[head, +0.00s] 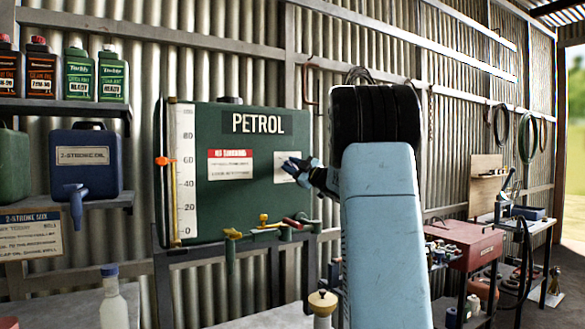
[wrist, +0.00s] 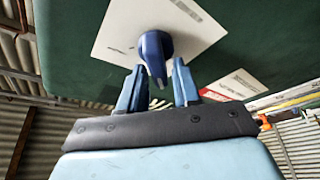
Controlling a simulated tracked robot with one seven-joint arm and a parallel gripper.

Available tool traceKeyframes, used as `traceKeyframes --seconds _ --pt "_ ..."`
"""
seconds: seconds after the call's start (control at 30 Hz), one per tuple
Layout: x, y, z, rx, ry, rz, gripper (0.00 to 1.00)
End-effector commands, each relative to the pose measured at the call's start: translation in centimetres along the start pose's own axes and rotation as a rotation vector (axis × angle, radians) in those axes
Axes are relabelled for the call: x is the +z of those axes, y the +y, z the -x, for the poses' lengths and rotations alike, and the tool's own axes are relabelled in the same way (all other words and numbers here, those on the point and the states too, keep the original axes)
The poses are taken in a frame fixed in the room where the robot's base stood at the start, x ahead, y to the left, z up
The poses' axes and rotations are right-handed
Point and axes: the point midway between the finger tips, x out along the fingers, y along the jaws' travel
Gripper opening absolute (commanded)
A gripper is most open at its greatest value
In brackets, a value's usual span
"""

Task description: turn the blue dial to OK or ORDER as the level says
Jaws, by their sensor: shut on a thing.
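The green PETROL tank (head: 258,205) stands against the corrugated wall. Its white level scale (head: 186,190) has an orange pointer (head: 165,160) at about 60. My gripper (head: 306,168) is at the white dial plate (head: 281,175) on the tank's right side. In the wrist view, the blue dial (wrist: 154,48) sits on this plate (wrist: 115,38), and my gripper (wrist: 158,68) is shut on the dial's knob, with a finger on each side. In the head view my arm and fingers mostly hide the dial. Its plate's lettering is too small to read.
Taps and coloured levers (head: 265,228) stick out below the tank. A blue 2-stroke oil can (head: 85,170) and several bottles stand on shelves at left. A clear bottle (head: 114,300) stands in front. A red box (head: 465,240) is at right.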

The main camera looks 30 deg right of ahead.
Motion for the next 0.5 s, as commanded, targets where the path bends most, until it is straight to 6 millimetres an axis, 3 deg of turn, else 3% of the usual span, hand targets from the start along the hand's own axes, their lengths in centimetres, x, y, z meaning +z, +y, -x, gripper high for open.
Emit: traceKeyframes --seconds 0.23,0.27,0.37,0.5 --pt "0.37 -0.35 0.07 -0.005 -0.006 -0.005 0.02" --pt "0.38 -0.36 0.07 -0.005 -0.006 -0.005 0.34" --pt "0.35 -0.32 0.06 -0.005 -0.006 -0.004 0.43" --pt "0.26 -0.22 0.05 -0.003 -0.004 -0.004 0.43"
